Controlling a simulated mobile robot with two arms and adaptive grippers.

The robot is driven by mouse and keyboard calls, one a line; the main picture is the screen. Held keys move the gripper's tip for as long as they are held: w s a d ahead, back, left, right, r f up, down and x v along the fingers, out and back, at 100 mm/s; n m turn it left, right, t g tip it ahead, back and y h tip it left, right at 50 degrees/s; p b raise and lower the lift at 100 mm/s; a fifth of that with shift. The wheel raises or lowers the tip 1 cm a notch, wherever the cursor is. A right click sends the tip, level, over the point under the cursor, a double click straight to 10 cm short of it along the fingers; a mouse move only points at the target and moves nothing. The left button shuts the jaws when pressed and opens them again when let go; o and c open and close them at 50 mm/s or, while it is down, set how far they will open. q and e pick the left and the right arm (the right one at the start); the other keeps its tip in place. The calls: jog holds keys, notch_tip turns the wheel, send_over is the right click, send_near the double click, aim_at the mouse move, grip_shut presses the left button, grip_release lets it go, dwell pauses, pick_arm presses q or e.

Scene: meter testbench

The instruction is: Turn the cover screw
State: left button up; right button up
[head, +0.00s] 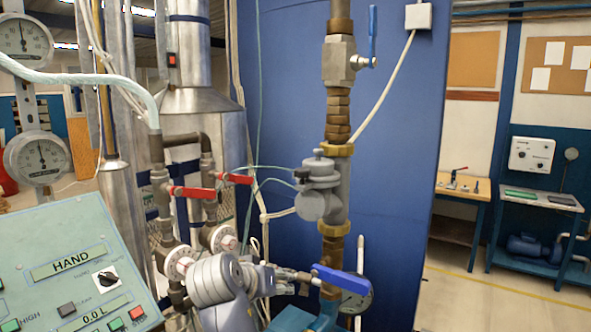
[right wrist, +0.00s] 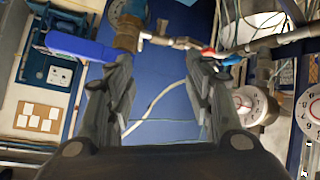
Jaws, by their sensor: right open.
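A grey meter body (head: 320,190) with a round capped cover sits in the vertical brass pipe in front of the blue panel in the head view. A small dark fitting (head: 301,175) is on its left side. I cannot tell with certainty which part is the cover screw. My right gripper (right wrist: 160,58) is open and empty in the right wrist view, with the blue panel behind the gap. A blue lever (right wrist: 80,46) shows left of its fingers, and the brass pipe (right wrist: 126,33) is beyond the left finger. My left gripper is not in view.
The blue lever also shows low in the head view (head: 341,279). Red levers (head: 191,192) and white dials (head: 180,262) stand left of the meter. A control panel (head: 75,262) fills the lower left. A white cable (right wrist: 165,92) hangs behind my fingers.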

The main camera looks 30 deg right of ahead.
notch_tip(320, 180, up, 16)
jog(key=a+r+m+h, duration=0.1)
jog(key=m+h, duration=0.1)
jog(key=m, duration=0.1)
jog(key=m+h, duration=0.2)
jog(key=m, duration=0.1)
send_near(300, 170)
jog(key=shift+g, duration=0.5)
jog(key=p+x, duration=0.1)
jog(key=x, duration=0.1)
jog(key=p+x, duration=0.3)
jog(key=x, duration=0.1)
jog(key=shift+w+d+r, duration=0.2)
jog(key=shift+w+d, duration=0.15)
jog(key=shift+w+d+f+p, duration=0.3)
jog(key=shift+d+f+p, duration=0.15)
jog(key=shift+d, duration=0.1)
jog(key=c, duration=1.1)
